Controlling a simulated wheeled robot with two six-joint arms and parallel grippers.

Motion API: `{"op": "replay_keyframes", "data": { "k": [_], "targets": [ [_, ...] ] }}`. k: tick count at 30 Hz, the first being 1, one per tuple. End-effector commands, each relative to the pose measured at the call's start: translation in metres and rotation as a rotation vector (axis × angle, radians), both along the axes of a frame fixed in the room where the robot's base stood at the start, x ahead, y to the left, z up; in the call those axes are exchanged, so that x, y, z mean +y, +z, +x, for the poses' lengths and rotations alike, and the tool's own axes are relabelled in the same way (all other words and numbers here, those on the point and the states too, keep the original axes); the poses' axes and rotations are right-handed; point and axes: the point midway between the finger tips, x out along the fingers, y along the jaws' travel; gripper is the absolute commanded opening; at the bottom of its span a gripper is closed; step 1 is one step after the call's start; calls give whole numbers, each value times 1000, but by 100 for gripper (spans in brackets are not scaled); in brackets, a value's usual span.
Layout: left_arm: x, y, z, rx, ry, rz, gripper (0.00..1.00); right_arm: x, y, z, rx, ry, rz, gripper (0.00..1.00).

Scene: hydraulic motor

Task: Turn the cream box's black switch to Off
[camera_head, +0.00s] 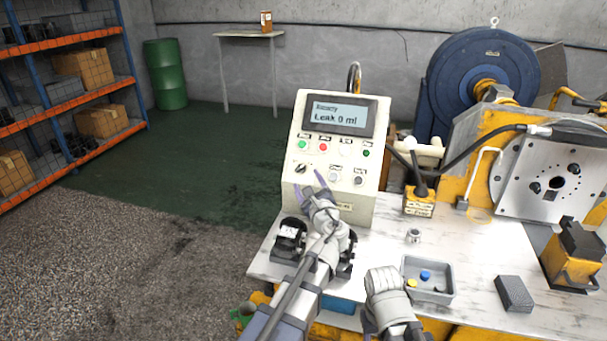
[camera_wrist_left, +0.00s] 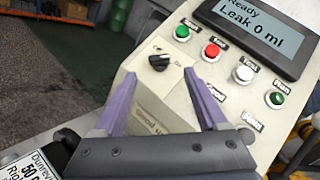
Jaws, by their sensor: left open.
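The cream box (camera_head: 337,150) stands on the bench with a sloped front panel. Its black switch (camera_head: 300,169) is at the panel's lower left; it also shows in the left wrist view (camera_wrist_left: 159,62), where the small labels beside it are too blurred to read. My left gripper (camera_head: 309,187) is in front of the box's lower front, just below the switch. In the left wrist view its two purple fingers (camera_wrist_left: 160,82) are spread apart with nothing between them, and the switch appears beyond their tips. A white part of my right arm shows at the bottom; its fingers do not show.
The box's screen (camera_head: 340,115) reads "Leak 0 ml". Green, red and white buttons lie close to the switch. A grey tray (camera_head: 428,293) and a dark grey block (camera_head: 513,293) are on the bench to the right. A black-levered yellow unit (camera_head: 419,203) stands right of the box.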

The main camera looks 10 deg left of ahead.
Motion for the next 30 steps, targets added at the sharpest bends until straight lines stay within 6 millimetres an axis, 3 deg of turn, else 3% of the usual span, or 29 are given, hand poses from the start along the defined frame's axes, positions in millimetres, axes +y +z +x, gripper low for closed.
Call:
{"op": "replay_keyframes", "data": {
  "k": [9,20,30],
  "targets": [
    [24,0,45,-1,2,-2,75,0,0,0,0,0,0,50],
    [30,0,51,0,2,-2,75,0,0,0,0,0,0,50],
    [30,0,51,0,2,-2,38,0,0,0,0,0,0,50]
  ]
}}
